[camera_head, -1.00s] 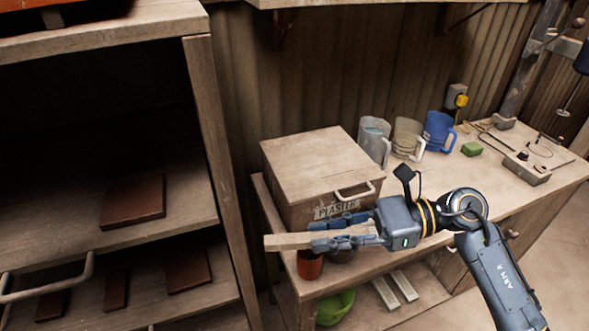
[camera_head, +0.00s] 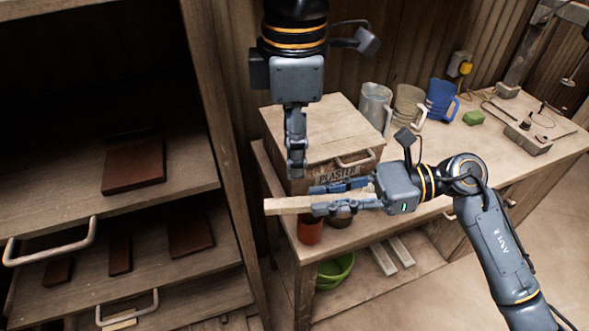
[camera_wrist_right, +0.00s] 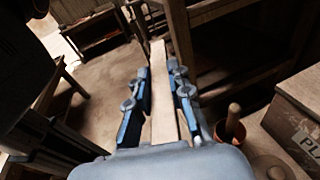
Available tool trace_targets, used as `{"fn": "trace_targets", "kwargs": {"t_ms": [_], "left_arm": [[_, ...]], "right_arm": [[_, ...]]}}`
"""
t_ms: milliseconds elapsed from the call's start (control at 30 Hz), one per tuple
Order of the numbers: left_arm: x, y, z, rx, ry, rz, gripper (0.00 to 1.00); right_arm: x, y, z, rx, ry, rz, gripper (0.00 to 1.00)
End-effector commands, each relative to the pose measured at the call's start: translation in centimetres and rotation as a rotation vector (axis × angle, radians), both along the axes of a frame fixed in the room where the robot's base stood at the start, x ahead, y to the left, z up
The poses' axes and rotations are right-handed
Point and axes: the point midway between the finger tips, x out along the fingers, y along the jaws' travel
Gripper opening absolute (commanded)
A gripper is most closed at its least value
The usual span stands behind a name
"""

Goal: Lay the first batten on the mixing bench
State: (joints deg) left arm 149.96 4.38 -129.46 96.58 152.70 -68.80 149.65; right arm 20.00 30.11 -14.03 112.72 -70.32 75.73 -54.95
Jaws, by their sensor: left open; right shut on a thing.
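My right gripper (camera_head: 340,196) is shut on a pale wooden batten (camera_head: 285,205), which sticks out to the left of its fingers. The batten is held level in front of the bench's left end. In the right wrist view the batten (camera_wrist_right: 160,85) runs lengthwise between the fingers (camera_wrist_right: 160,100). The mixing bench (camera_head: 450,165) carries the plaster box and jugs. My left gripper (camera_head: 297,165) points down in front of the plaster box, above the batten, with nothing seen in it.
The plaster box (camera_head: 315,135) fills the bench's left end. Jugs (camera_head: 408,105), a green sponge (camera_head: 473,118) and a reddish pot (camera_head: 309,230) stand on the bench. A rack (camera_head: 205,125) with brown tiles is at left. The bench's front middle looks clear.

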Motion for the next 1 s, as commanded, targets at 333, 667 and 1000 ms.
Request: {"fn": "trace_targets", "kwargs": {"t_ms": [333, 667, 1000], "left_arm": [[-0.1, 0.0, -6.7, 0.004, 0.002, -0.005, 0.47], [0.0, 0.0, -10.2, 0.0, 0.0, -0.005, 0.47], [0.0, 0.0, -10.5, -0.002, -0.002, -0.006, 0.45]], "right_arm": [[0.0, 0.0, 0.0, 0.0, 0.0, 0.0, 0.0], [0.0, 0.0, 0.0, 0.0, 0.0, 0.0, 0.0], [0.0, 0.0, 0.0, 0.0, 0.0, 0.0, 0.0]]}}
